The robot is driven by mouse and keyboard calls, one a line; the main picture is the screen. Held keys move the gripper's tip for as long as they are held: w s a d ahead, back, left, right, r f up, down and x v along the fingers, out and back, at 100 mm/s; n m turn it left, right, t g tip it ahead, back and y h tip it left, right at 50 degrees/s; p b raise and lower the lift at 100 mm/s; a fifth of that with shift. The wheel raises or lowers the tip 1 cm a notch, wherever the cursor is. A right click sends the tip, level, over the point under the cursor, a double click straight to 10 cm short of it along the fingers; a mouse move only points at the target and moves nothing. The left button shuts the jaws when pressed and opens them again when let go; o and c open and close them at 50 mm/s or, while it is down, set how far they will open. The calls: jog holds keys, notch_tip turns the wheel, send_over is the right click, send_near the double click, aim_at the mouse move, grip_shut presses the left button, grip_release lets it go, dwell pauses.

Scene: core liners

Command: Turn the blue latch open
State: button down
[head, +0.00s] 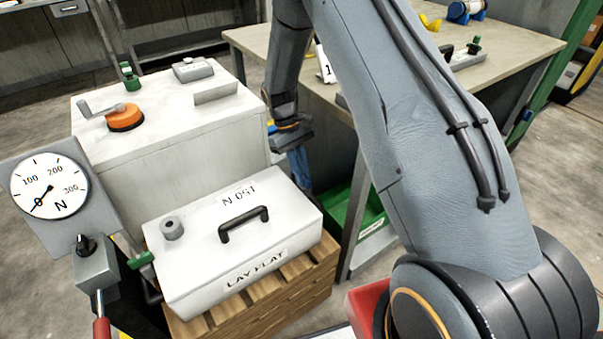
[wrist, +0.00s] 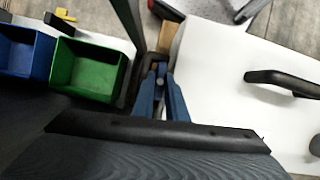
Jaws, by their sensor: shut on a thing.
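My gripper (head: 301,178) points down just beyond the right side of the white case (head: 190,275) marked LAY FLAT. Its two blue fingers show in the wrist view (wrist: 159,78), close together at their tips. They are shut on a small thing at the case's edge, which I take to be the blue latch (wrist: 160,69). Most of it is hidden between the fingers, so its turn angle cannot be told. The case lies flat with its lid down, its black handle (head: 243,224) on top.
The case rests on a wooden pallet (head: 270,308). A white cabinet with an orange knob (head: 125,118) stands behind it. A dial gauge (head: 49,187) is at left. A green bin (wrist: 88,68) and a blue bin (wrist: 25,52) lie beside my gripper. A workbench (head: 500,62) stands behind my arm.

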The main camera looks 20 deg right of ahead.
jog(key=shift+m, duration=0.5)
jog(key=shift+y, duration=0.3)
jog(key=c, duration=1.8)
grip_release()
jog(key=shift+o, duration=0.2)
